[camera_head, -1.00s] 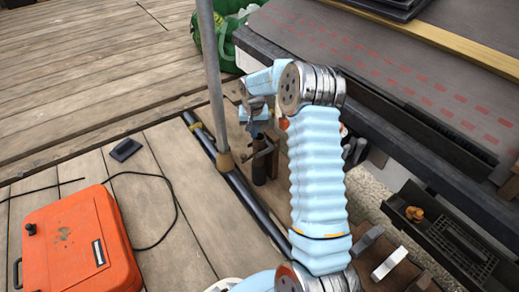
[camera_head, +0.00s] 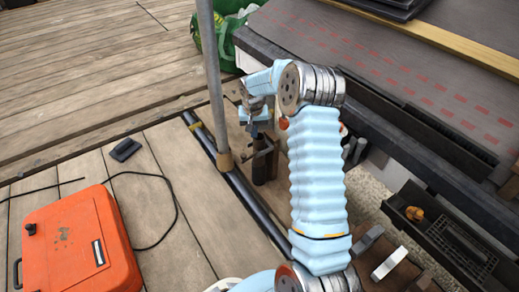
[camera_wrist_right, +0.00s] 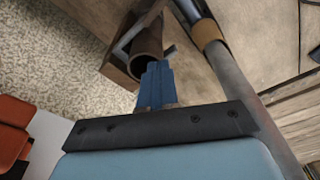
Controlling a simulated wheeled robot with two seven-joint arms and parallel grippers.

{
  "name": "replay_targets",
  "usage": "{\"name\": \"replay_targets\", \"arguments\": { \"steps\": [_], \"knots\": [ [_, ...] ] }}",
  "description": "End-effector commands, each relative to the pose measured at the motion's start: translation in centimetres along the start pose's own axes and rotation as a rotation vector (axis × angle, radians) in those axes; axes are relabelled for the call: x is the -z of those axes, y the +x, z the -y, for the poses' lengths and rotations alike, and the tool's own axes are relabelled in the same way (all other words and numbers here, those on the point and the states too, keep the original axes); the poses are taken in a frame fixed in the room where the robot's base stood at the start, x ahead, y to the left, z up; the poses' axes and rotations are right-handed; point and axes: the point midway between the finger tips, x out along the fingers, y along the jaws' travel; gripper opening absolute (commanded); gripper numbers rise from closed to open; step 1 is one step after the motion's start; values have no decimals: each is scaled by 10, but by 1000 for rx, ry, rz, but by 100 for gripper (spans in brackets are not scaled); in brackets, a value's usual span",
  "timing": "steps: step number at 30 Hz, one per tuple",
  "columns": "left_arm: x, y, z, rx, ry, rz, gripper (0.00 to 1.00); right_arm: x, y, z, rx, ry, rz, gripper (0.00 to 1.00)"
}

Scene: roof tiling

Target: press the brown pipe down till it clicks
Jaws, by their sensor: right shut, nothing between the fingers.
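The brown pipe (camera_head: 259,170) stands upright in the head view, beside the grey pole and close to the dark gutter edge. In the right wrist view the brown pipe (camera_wrist_right: 148,42) shows its round open end, next to a bracket. My right gripper (camera_head: 256,129) is over the top of the pipe, pointing down. In the right wrist view its blue fingers (camera_wrist_right: 156,84) are shut with nothing between them, and their tips overlap the pipe's rim. I cannot tell whether they touch it. My left gripper is not in view.
A grey pole (camera_head: 215,85) stands close to the left of the pipe. An orange case (camera_head: 75,243) with a black cable lies on the planks at left. A dark roof edge (camera_head: 400,145) and a black tray (camera_head: 440,235) are at right. A green bag (camera_head: 225,35) lies behind.

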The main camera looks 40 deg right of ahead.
Motion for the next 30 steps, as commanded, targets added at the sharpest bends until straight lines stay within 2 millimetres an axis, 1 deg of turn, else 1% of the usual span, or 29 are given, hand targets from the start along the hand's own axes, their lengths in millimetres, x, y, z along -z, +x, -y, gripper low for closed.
{"name": "replay_targets", "arguments": {
  "steps": [30],
  "knots": [
    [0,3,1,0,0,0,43,-2,15,0,0,0,0,0]
  ]
}}
